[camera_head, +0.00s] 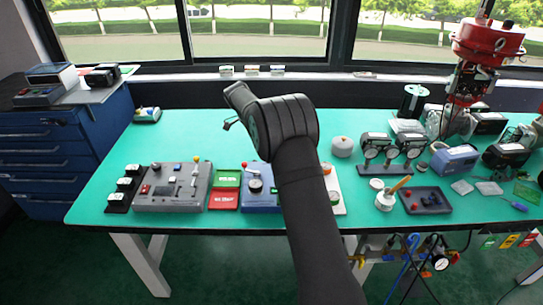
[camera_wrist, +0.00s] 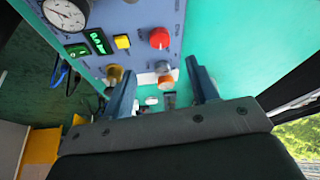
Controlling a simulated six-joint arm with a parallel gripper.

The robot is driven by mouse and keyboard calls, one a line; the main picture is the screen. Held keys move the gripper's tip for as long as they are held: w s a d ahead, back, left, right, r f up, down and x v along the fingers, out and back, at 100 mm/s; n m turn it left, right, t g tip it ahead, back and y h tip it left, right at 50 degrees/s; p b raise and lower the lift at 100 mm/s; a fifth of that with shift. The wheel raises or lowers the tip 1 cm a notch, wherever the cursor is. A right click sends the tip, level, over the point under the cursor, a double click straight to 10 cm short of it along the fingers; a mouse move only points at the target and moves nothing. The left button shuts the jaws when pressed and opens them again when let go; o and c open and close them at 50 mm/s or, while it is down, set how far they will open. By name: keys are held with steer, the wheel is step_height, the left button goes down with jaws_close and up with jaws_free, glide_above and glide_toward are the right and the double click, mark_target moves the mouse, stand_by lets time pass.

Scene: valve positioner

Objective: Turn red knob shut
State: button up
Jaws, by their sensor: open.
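The red knob (camera_wrist: 159,38) shows in the wrist view on a blue-grey panel (camera_wrist: 150,15), beyond my fingertips. My gripper (camera_wrist: 160,66) is open, with one finger at each side of the picture's middle and nothing held between the tips. The red knob lies ahead of the gap, apart from both fingers. In the head view my gripper (camera_head: 230,122) is above the table, and my arm hides part of the blue box (camera_head: 260,205) below.
Near the red knob are a yellow button (camera_wrist: 122,42), a round gauge (camera_wrist: 66,14), an amber knob (camera_wrist: 115,73) and an orange knob (camera_wrist: 166,81). A grey control box (camera_head: 172,187) and red and green trays (camera_head: 223,198) stand left of the blue box. The green table (camera_head: 215,140) is clear behind them.

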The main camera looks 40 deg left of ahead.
steer(key=v, duration=0.7)
steer(key=shift+r, duration=0.15)
steer(key=shift+s, duration=0.1)
steer(key=x, duration=1.7)
